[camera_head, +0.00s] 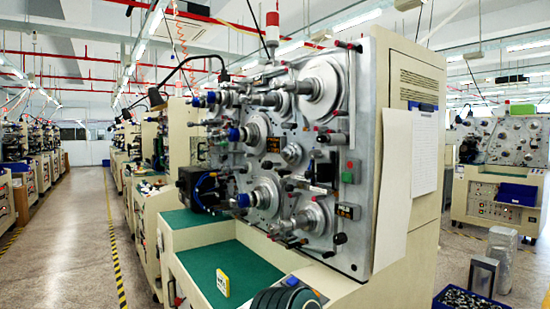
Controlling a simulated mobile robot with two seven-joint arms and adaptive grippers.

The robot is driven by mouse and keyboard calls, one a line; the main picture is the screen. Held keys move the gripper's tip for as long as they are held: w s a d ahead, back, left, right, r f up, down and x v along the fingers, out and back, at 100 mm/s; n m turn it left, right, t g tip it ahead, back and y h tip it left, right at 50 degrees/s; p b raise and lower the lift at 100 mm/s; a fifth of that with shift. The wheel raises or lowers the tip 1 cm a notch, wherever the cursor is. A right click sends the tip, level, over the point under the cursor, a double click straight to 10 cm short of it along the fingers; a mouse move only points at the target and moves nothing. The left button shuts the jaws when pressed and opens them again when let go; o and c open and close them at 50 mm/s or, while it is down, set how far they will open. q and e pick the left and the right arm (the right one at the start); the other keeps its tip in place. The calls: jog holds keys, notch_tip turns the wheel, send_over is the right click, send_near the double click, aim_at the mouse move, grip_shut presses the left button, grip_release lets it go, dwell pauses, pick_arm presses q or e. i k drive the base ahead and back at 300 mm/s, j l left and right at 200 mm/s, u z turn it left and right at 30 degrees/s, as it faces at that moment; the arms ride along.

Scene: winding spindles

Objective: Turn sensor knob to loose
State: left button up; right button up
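The winding machine (372,240) stands in the middle, its silver panel facing left and toward me. The panel carries several spindles and rollers, including a large disc (322,88) at the upper right and blue-capped spindles (236,134) on the left. Several small dark knobs show, such as one at the lower right edge (340,238). I cannot tell which of these is the sensor knob, or its setting. Neither gripper shows clearly in the head view.
A green work surface (240,265) lies below the panel, with a small yellow-and-white block (222,282) on it. A dark rounded object (285,299) is cut off at the bottom edge. The left aisle is clear.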

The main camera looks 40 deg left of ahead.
aim_at(315, 154)
jog(key=i+l+u, duration=0.15)
jog(key=u, duration=0.2)
jog(key=i+l+u, duration=0.1)
jog(key=l+u, duration=0.4)
jog(key=u, duration=0.2)
jog(key=i+l+u, duration=0.1)
jog(key=l+u, duration=0.55)
jog(key=l, duration=0.25)
